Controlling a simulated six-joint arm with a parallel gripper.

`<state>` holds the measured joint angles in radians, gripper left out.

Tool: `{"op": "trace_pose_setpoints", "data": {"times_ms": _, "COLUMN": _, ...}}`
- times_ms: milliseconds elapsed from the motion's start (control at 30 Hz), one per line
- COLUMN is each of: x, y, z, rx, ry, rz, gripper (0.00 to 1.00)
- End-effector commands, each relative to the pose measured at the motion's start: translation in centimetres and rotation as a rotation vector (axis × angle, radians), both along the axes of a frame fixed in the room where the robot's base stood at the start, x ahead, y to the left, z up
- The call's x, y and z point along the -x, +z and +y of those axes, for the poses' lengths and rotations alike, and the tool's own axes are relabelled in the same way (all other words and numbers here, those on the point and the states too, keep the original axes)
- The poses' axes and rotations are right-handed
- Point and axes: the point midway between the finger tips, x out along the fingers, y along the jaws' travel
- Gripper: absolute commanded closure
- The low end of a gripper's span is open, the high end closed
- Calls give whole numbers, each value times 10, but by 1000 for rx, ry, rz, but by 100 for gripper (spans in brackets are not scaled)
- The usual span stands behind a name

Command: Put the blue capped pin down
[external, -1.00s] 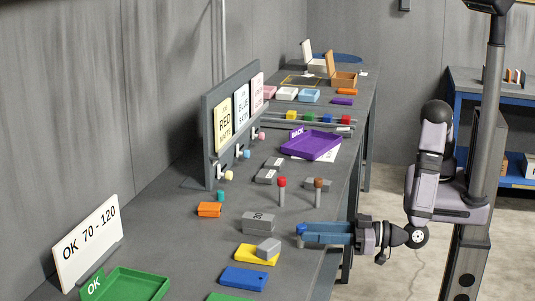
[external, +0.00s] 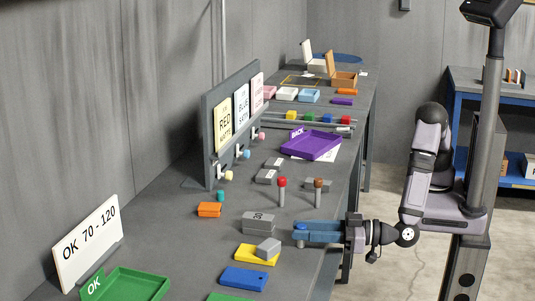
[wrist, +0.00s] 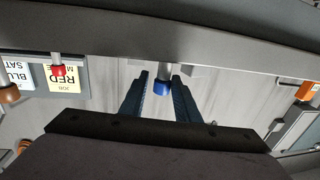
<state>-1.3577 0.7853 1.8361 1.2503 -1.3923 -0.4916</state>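The blue capped pin (external: 300,228) is upright near the front edge of the grey bench, its stem partly hidden by my fingers in the external view. My gripper (external: 298,234) is level at the bench edge, pointing left, with its blue fingers on either side of the pin. In the wrist view, the blue cap (wrist: 162,89) shows between the two fingertips of my gripper (wrist: 160,76). The fingers stand apart, with a narrow gap visible beside the pin. The pin's stem runs to the grey surface, but its foot is hard to see.
A red capped pin (external: 282,182) and a brown capped pin (external: 318,184) stand behind. A grey block (external: 258,224), a yellow block (external: 250,257) and a blue block (external: 244,279) lie nearby. A purple tray (external: 311,145) is farther back, a green tray (external: 135,284) in front.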

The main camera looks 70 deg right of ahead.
Motion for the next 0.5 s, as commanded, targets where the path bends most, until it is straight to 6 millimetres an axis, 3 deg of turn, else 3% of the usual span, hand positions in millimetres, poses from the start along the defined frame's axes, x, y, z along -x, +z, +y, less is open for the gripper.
{"op": "trace_pose_setpoints", "data": {"times_ms": 167, "x": -4, "y": 1, "z": 1, "rx": -1, "ry": -1, "rz": 0, "gripper": 71}}
{"op": "trace_pose_setpoints", "data": {"times_ms": 500, "x": -42, "y": 3, "z": 9, "rx": -1, "ry": -2, "rz": 1, "gripper": 71}}
